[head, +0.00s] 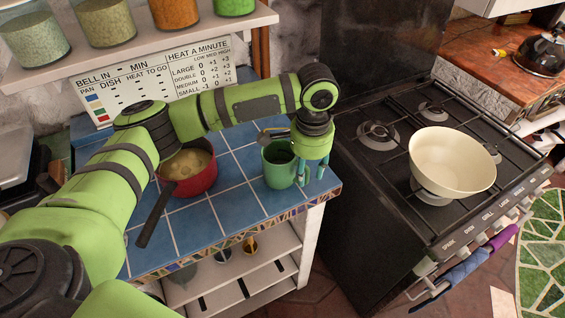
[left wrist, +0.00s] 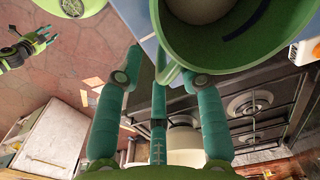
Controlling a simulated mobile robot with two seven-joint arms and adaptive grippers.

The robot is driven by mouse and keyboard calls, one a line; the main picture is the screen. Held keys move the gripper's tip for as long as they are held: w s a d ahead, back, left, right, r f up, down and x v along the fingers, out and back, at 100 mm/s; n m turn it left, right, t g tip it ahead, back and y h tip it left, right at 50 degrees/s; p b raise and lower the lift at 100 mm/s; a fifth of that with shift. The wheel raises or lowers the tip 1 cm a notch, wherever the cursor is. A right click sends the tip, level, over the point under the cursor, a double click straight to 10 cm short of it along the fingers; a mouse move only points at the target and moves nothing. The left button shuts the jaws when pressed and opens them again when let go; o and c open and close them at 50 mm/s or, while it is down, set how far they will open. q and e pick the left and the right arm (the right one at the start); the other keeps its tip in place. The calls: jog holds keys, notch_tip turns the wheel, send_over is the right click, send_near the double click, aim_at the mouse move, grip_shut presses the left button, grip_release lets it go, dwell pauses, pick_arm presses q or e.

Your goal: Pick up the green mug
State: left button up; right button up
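The green mug (head: 279,165) stands upright on the blue tiled counter (head: 235,205), near its right edge. In the left wrist view the mug (left wrist: 240,45) fills the top right, with its handle towards my fingers. My left gripper (head: 314,175) points down just right of the mug. In the left wrist view the teal fingers of my left gripper (left wrist: 163,75) are spread apart by the handle. I cannot tell whether any finger touches it. What seems to be my right gripper (left wrist: 25,47) shows small at the left of the left wrist view.
A red pan (head: 188,170) with a dark handle stands left of the mug. The black stove (head: 395,185) is to the right, carrying a cream bowl-shaped pan (head: 452,160). A shelf of jars (head: 150,38) hangs above the counter. Bare tiles lie in front of the mug.

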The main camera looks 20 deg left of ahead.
pick_arm(q)
jog(key=shift+w+f, duration=0.1)
jog(key=shift+f, duration=1.1)
grip_shut()
jog(key=shift+r, duration=0.15)
jog(key=shift+w+r, duration=0.1)
jog(key=shift+r, duration=0.5)
notch_tip(320, 180, up, 3)
jog(key=shift+f+b, duration=0.1)
jog(key=shift+b, duration=0.55)
jog(key=s+d+r+b, duration=0.2)
jog(key=s+d+r, duration=0.2)
jog(key=d+r, duration=0.3)
jog(key=shift+d, duration=2)
